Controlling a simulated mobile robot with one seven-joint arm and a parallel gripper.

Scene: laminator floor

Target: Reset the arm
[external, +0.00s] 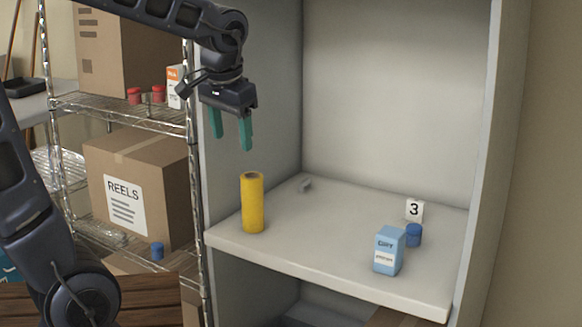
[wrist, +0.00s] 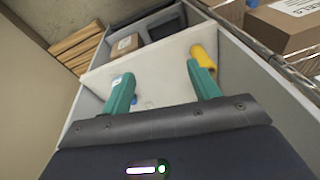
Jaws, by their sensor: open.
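My gripper (external: 231,136) has two green fingers and hangs pointing down above the left front of the white shelf (external: 330,232). The fingers are apart with nothing between them. They also show in the wrist view (wrist: 163,88). A yellow cylinder (external: 252,203) stands upright on the shelf, below and slightly right of the fingers, apart from them. In the wrist view the yellow cylinder (wrist: 204,56) is partly hidden behind the right finger.
A light blue box (external: 388,250), a blue cylinder (external: 414,235) and a card marked 3 (external: 414,210) stand at the shelf's right. The cabinet's side wall (external: 255,90) is close to my gripper. A wire rack with a REELS box (external: 140,190) stands left.

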